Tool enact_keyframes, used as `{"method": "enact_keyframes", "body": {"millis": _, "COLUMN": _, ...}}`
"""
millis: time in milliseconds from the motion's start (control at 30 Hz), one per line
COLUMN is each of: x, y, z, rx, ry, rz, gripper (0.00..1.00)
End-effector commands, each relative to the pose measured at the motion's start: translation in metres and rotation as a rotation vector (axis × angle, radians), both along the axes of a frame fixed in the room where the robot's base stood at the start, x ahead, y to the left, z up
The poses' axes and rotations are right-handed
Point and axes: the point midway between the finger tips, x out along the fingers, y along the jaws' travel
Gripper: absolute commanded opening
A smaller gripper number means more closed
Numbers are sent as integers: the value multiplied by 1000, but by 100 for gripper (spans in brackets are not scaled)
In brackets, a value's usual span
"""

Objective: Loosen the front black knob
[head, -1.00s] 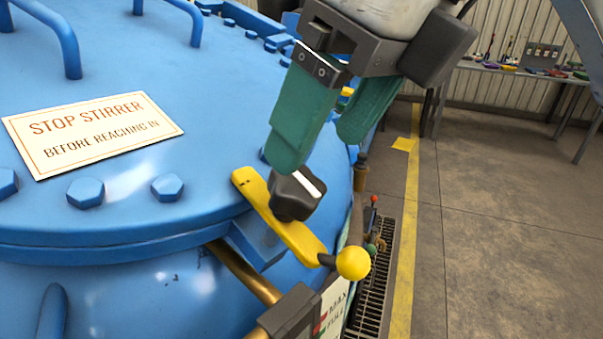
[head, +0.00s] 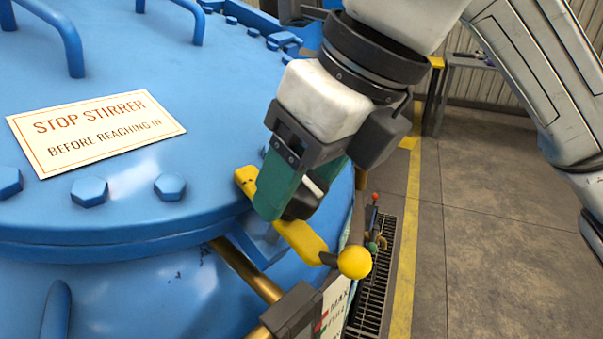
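The black knob (head: 301,203) with a white stripe sits on a yellow clamp bar (head: 303,239) at the rim of the blue lid. The bar ends in a yellow ball handle (head: 354,262). My gripper (head: 303,192) is down at the knob, with one green finger in front of it on the left and the other behind it on the right. The fingers are apart with the knob between them. The near finger hides the knob's left part, and I cannot tell whether either finger touches it.
The blue vessel lid (head: 130,215) carries bolts, handles and a "STOP STIRRER" sign (head: 95,133). A brass rod (head: 246,271) and a dark bracket (head: 291,310) lie below the clamp bar. A floor grate (head: 374,292) and open floor are to the right.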

Motion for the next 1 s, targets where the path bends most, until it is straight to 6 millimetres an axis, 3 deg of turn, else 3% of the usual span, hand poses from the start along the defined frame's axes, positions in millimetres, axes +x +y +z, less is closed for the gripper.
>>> {"method": "enact_keyframes", "body": {"millis": 333, "x": 0, "y": 0, "z": 0, "rx": 0, "ry": 0, "rz": 0, "gripper": 29}}
{"method": "enact_keyframes", "body": {"millis": 667, "x": 0, "y": 0, "z": -1, "rx": -9, "ry": -21, "rz": 48, "gripper": 29}}
{"method": "enact_keyframes", "body": {"millis": 1000, "x": 0, "y": -1, "z": -2, "rx": -47, "ry": -110, "rz": 271, "gripper": 29}}
